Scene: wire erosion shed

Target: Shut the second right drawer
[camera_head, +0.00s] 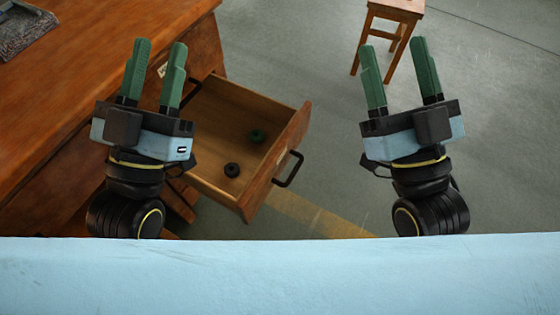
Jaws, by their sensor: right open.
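A wooden drawer (228,125) stands pulled out from the right side of the desk (70,95). A black handle (288,170) is on its front panel (276,165). My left gripper (158,72) is open and empty, left of the drawer, in front of the desk side in the picture. My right gripper (398,72) is open and empty, to the right of the drawer and apart from it. My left gripper hides part of the drawer's left side and the desk.
A wooden stool (398,10) stands on the grey floor (490,110) at the top right. A dark tray-like thing (22,32) lies on the desk top at the far left. The floor right of the drawer is clear. A pale blue surface (280,275) fills the bottom.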

